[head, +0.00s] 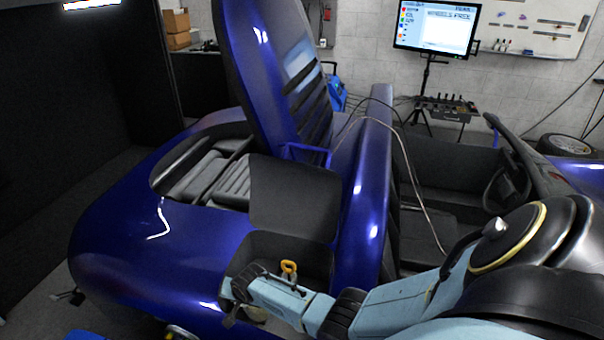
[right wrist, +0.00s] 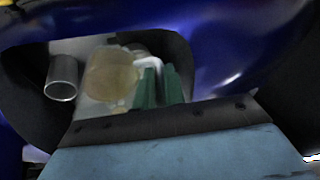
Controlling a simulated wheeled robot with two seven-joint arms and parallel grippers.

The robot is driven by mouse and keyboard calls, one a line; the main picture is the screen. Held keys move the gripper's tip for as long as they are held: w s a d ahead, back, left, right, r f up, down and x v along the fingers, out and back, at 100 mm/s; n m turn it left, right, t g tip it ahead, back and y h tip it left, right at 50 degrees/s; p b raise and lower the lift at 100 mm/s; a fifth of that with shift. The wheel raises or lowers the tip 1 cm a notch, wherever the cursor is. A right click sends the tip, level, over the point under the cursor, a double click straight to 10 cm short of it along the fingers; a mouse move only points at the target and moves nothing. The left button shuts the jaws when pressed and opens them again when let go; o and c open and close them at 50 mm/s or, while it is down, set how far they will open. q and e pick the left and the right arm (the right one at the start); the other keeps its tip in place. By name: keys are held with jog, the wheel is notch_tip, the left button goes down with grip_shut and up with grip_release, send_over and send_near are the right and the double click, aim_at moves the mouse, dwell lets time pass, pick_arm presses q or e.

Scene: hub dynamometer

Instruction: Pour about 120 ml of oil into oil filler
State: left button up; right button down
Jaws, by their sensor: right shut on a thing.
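My right gripper (right wrist: 160,88) has its green fingers shut on the white handle of a translucent jug (right wrist: 112,72) with amber oil in it. The jug is inside the car's open bay; I cannot tell its exact tilt. A small amber patch shows below the jug. An open metal tube (right wrist: 62,78), which looks like the oil filler, stands left of the jug, with a gap between them in this view. In the head view my right arm reaches into the bay, and its wrist hides most of the jug and the filler. My left gripper is not in view.
The bay's dark rim (head: 285,246) and the blue bodywork (head: 150,250) surround my right wrist closely. The raised blue cover (head: 260,70) stands behind. A monitor (head: 437,28) reads "WHEELS FREE".

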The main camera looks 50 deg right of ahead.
jog(key=shift+s+d+r+t+y+b, duration=0.1)
jog(key=shift+s+d+t+y+b, duration=0.45)
jog(key=shift+s+d, duration=0.35)
jog(key=shift+s+d+m+t+y+b, duration=0.2)
jog(key=shift+d+m+t+y+b, duration=0.15)
jog(key=shift+d+y+b, duration=0.3)
jog(key=shift+s+d+r+t+b, duration=0.2)
jog(key=shift+t+b, duration=0.1)
jog(key=shift+b, duration=0.6)
jog(key=shift+s+d+r+m+t+y+b, duration=0.25)
jog(key=shift+t+y+b, duration=0.2)
jog(key=shift+b, duration=1.05)
jog(key=shift+s+d+r+m+t+y+b, duration=0.15)
jog(key=shift+d+t+y+b, duration=0.3)
jog(key=shift+b, duration=1)
jog(key=shift+f, duration=0.1)
jog(key=shift+s+d+m+t+y+b, duration=0.25)
jog(key=shift+s+d+t+y+b, duration=0.45)
jog(key=shift+b, duration=2.9)
jog(key=shift+w+b, duration=0.1)
jog(key=shift+b, duration=0.25)
